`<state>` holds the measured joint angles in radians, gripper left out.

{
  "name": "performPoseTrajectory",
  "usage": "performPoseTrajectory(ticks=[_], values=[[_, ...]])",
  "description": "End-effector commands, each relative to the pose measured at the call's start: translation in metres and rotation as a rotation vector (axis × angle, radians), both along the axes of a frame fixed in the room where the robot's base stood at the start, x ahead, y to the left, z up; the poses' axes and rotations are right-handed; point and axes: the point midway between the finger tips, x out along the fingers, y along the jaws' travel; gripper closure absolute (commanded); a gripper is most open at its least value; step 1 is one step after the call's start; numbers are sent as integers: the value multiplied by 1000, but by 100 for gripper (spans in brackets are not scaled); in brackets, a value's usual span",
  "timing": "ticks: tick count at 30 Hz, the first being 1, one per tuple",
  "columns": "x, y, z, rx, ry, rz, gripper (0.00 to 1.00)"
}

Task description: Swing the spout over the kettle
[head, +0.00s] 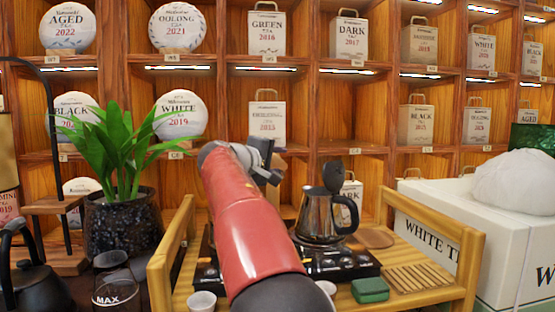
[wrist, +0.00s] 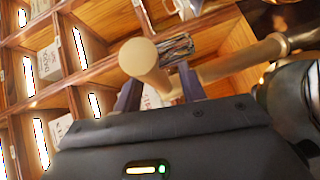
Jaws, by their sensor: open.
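The kettle (head: 318,214) is polished dark steel with a black handle. It stands upright on the black stove-like tray, right of my arm in the head view. Its shiny curved side seems to fill the right edge of the wrist view (wrist: 292,92). The spout (wrist: 245,63) is a brass-coloured pipe running to the right towards the kettle in the wrist view. A round-ended brass post (wrist: 142,60) joins it and shows between my fingers. My gripper (head: 264,162) is open, with its fingers (wrist: 158,82) either side of this brass part. Contact cannot be told. In the head view my arm hides the spout.
A wooden tea table (head: 462,262) holds cups (head: 202,303), a green box (head: 370,290) and a slatted bamboo mat (head: 418,276). A potted plant (head: 122,225) and a black kettle (head: 38,285) stand at left. A white crate (head: 505,250) is at right. Shelves of tea cakes line the back.

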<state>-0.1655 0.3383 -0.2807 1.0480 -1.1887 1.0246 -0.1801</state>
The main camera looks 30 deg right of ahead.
Motion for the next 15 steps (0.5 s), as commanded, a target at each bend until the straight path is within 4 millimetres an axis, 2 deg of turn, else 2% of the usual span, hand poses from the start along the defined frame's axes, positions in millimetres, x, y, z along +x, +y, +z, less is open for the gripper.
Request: performPoseTrajectory(ticks=[10,15], values=[[3,-5,-1,1,0,0,59],[2,-5,-1,1,0,0,82]])
